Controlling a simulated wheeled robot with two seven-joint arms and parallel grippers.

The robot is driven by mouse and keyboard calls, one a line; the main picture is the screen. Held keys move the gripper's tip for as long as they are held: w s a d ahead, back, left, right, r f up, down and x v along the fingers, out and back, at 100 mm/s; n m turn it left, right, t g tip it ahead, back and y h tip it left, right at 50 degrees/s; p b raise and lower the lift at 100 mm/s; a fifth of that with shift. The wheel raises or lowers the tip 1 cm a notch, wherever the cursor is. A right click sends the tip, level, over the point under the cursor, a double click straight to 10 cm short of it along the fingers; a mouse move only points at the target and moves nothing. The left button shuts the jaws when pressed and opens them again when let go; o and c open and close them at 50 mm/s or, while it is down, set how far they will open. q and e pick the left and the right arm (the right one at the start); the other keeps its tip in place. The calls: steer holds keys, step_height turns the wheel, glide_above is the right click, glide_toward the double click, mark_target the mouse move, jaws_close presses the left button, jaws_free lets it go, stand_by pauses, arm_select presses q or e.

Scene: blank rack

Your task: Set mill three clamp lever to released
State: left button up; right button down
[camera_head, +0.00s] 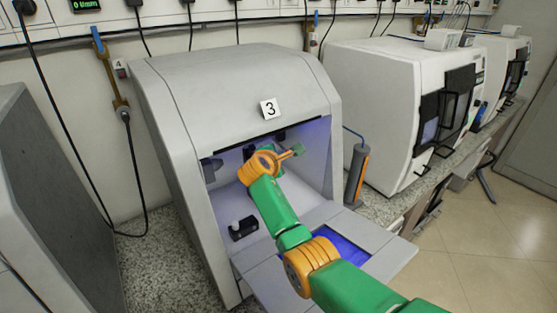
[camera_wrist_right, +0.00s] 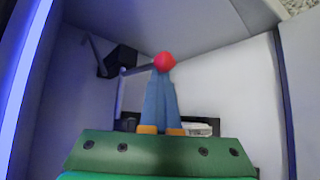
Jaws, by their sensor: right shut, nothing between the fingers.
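Mill three (camera_head: 225,95) is a grey cabinet with a "3" label and an open, blue-lit front. My right arm reaches into it, and my right gripper (camera_head: 297,150) is small and partly unclear there. In the right wrist view the gripper's blue-grey fingers (camera_wrist_right: 163,80) are shut together with nothing between them. A red ball knob (camera_wrist_right: 164,62) shows right at the fingertips. It sits on the end of a thin grey lever (camera_wrist_right: 138,70) that comes from a black block (camera_wrist_right: 122,60) on the left. I cannot tell whether the fingertips touch the knob. My left gripper is out of view.
A black block with a pale cylinder (camera_head: 243,228) sits low inside the opening. The lowered front door (camera_head: 390,247) juts out below it. A grey and orange canister (camera_head: 355,175) stands to the right. White machines (camera_head: 385,100) stand further right on the speckled bench.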

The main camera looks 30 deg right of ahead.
steer(key=shift+r, duration=0.7)
steer(key=shift+s+a, duration=0.1)
steer(key=b+v, duration=0.2)
steer(key=v, duration=0.5)
steer(key=shift+f, duration=0.1)
stand_by(0.4)
